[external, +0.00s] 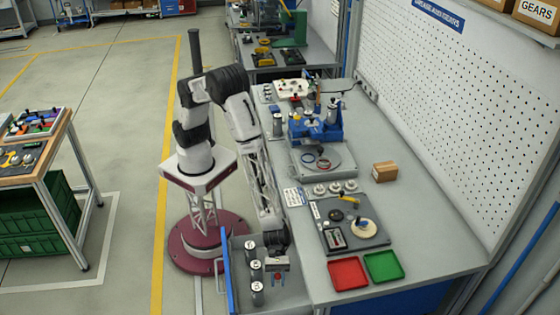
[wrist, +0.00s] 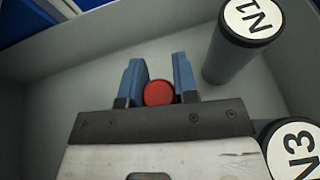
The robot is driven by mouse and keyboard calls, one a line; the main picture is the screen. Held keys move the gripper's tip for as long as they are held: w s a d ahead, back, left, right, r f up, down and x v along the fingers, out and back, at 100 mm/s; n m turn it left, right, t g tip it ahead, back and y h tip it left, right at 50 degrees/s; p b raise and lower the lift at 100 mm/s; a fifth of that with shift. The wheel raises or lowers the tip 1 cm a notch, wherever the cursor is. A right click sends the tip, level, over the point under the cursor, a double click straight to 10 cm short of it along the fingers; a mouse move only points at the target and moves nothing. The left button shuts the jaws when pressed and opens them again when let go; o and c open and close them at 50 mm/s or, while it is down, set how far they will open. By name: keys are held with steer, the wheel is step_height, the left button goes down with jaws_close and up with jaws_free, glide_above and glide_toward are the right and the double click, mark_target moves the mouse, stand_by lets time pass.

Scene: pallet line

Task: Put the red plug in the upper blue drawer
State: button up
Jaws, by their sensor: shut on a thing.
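The red plug (wrist: 159,93) is round and sits between the two blue fingers of my gripper (wrist: 159,80), which are shut on it. In the external view my gripper (external: 279,278) points down over the right part of an open drawer with a blue front (external: 226,268) and grey inside. The wrist view shows the drawer's grey floor (wrist: 85,75) below and ahead of the fingers. I cannot tell whether the plug touches the floor, nor whether this is the upper drawer.
Several dark cylinders with white labelled tops stand in the drawer, among them N1 (wrist: 240,45) and N3 (wrist: 292,145), close to the right of my gripper. A red tray (external: 348,273) and a green tray (external: 384,266) lie on the workbench to the right.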

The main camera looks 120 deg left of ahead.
mark_target(278, 294)
steer(key=shift+f, duration=1.2)
steer(key=shift+f, duration=2.1)
steer(key=shift+f, duration=0.15)
steer(key=o, duration=0.9)
steer(key=shift+a+r, duration=0.1)
steer(key=shift+r, duration=0.1)
